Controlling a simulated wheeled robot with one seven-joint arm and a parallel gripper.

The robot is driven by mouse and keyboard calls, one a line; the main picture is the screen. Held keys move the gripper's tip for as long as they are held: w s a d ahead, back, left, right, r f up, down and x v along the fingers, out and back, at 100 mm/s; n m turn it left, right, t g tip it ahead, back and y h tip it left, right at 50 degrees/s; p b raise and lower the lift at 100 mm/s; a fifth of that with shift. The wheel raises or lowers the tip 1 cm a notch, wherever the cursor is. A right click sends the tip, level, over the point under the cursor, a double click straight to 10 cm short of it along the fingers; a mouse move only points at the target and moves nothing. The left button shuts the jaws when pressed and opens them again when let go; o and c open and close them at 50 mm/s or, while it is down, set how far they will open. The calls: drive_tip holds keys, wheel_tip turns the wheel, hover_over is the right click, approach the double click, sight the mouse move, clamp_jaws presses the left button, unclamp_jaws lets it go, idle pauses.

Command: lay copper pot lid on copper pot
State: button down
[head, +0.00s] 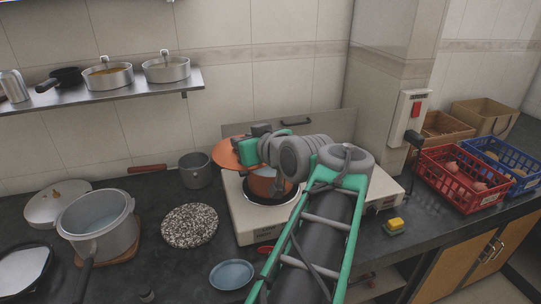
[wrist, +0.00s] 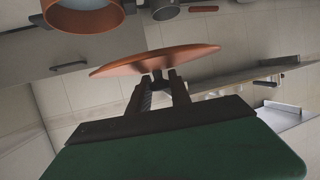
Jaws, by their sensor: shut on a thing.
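The copper pot (head: 268,184) stands on the cooktop, partly hidden behind my arm in the head view. In the wrist view the copper pot (wrist: 84,14) shows at the upper left with its open mouth. The copper pot lid (head: 232,153) is a copper disc, held beside and a little above the pot, toward its left. In the wrist view the lid (wrist: 155,60) is seen nearly edge-on. My gripper (wrist: 158,82) is shut on the lid at its underside or knob; the exact grip is small. The lid is apart from the pot in the wrist view.
A grey saucepan (head: 195,170) stands left of the white cooktop (head: 243,222). A speckled round mat (head: 190,225), a blue plate (head: 232,274) and a large grey pot (head: 98,222) are further left and front. A yellow sponge (head: 395,225) and a red basket (head: 462,180) are at right.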

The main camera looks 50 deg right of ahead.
drive_tip(key=shift+s+d+r, duration=0.6)
drive_tip(key=shift+d, duration=0.15)
drive_tip(key=shift+s+d+m+h, duration=0.15)
drive_tip(key=shift+d+m+h, duration=0.15)
drive_tip(key=shift+d+h, duration=0.1)
drive_tip(key=w+d+f+p, duration=0.1)
drive_tip(key=w+d+f, duration=0.2)
drive_tip(key=d+f, duration=0.3)
drive_tip(key=w+d+f+p, duration=0.1)
drive_tip(key=w+d+f, duration=0.2)
drive_tip(key=d+f, duration=0.3)
drive_tip(key=shift+w+f+p, duration=0.35)
drive_tip(key=shift+f+p, duration=0.05)
drive_tip(key=shift+f, duration=0.05)
drive_tip(key=shift+a, duration=0.1)
